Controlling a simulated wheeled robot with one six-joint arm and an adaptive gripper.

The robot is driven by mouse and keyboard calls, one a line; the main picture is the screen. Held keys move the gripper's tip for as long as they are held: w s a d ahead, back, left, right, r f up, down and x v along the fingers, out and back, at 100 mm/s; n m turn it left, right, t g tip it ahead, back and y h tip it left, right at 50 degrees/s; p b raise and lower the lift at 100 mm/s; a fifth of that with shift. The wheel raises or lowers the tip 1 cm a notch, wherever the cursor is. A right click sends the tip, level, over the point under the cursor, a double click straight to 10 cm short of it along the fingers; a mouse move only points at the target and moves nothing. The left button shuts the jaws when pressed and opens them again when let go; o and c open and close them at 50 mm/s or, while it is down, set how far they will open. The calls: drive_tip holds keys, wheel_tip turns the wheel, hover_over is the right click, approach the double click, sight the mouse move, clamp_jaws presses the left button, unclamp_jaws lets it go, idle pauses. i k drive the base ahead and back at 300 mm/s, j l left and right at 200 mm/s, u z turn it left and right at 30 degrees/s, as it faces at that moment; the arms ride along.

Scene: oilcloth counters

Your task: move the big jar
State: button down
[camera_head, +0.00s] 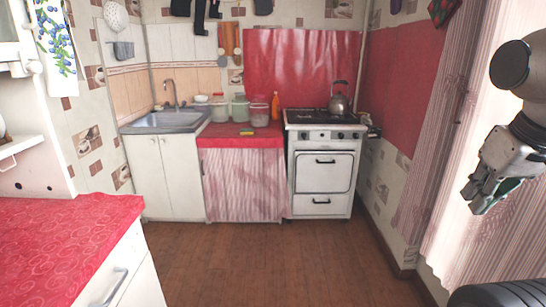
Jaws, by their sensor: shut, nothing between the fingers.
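Several jars or tubs stand at the back of the red counter between the sink and the stove. A pale one is on the left (219,112), a greenish one in the middle (240,111), and a pinkish clear one on the right (260,114). They are small in the picture, and I cannot tell for sure which is the big jar. My gripper (479,203) is at the right edge, in front of the pale curtain, pointing down. It is shut and empty, far from the jars and touching nothing I can see.
A white stove (322,172) carries a kettle (339,104). An orange bottle (275,106) and a yellow sponge (247,132) are near the jars. The sink (165,121) is left of them. A red counter (60,235) fills the left foreground. The wooden floor (260,262) is clear.

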sight(258, 107)
drive_tip(key=i+u, duration=0.1)
drive_tip(key=i, duration=1.05)
drive_tip(key=i+l+u, duration=0.1)
drive_tip(key=i, duration=1.05)
drive_tip(key=i+u, duration=0.2)
drive_tip(key=i, duration=1.15)
drive_tip(key=i+j+z, duration=0.2)
drive_tip(key=i, duration=0.2)
drive_tip(key=i+j+z, duration=0.2)
drive_tip(key=i, duration=0.25)
